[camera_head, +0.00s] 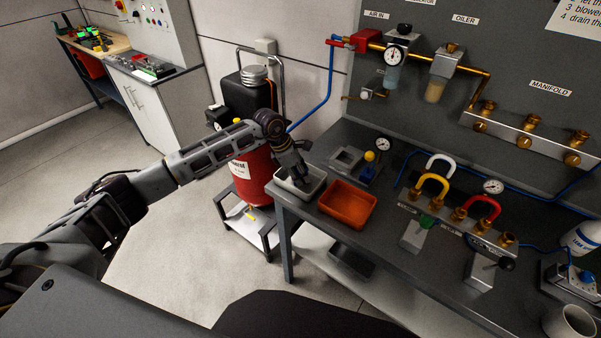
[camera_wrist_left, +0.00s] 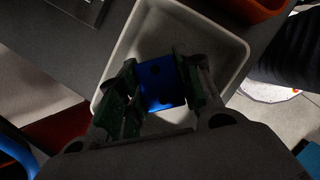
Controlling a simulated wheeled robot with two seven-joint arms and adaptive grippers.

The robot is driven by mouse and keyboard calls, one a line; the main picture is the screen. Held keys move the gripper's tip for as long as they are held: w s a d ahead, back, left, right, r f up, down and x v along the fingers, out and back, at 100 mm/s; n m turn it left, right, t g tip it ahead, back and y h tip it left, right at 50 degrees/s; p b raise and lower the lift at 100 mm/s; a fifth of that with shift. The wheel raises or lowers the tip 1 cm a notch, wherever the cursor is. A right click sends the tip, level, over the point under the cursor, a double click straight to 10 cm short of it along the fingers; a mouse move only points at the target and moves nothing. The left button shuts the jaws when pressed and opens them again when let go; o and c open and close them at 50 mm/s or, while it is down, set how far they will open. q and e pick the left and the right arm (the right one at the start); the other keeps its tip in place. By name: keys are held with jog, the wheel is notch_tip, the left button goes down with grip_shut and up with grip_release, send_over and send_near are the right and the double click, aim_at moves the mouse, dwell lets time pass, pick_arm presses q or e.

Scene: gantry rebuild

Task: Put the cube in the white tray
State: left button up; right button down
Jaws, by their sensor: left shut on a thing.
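The cube is blue with dark spots (camera_wrist_left: 162,83) and shows in the left wrist view between my left gripper's fingers (camera_wrist_left: 160,90). The fingers are shut on it. It is over or inside the white tray (camera_wrist_left: 226,42); its exact height above the tray floor is unclear. In the head view the white tray (camera_head: 313,186) sits at the near left corner of the dark bench, with my left gripper (camera_head: 298,180) reaching down into it from above. The cube is hidden there. My right gripper is in neither view.
An orange tray (camera_head: 347,204) stands right beside the white one. A grey fixture (camera_head: 346,160) and a gauge are behind. Coloured hose loops and brass fittings (camera_head: 460,213) are to the right. A red tank (camera_head: 250,178) on a cart stands left of the bench (camera_head: 400,271).

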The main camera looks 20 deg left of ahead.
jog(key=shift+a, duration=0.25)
pick_arm(q)
jog(key=shift+f, duration=0.1)
jog(key=o, duration=1.2)
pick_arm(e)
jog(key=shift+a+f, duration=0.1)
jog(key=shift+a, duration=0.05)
pick_arm(q)
jog(key=shift+r, duration=0.2)
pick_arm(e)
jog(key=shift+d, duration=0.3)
pick_arm(q)
jog(key=b+v, duration=0.2)
jog(key=v, duration=1)
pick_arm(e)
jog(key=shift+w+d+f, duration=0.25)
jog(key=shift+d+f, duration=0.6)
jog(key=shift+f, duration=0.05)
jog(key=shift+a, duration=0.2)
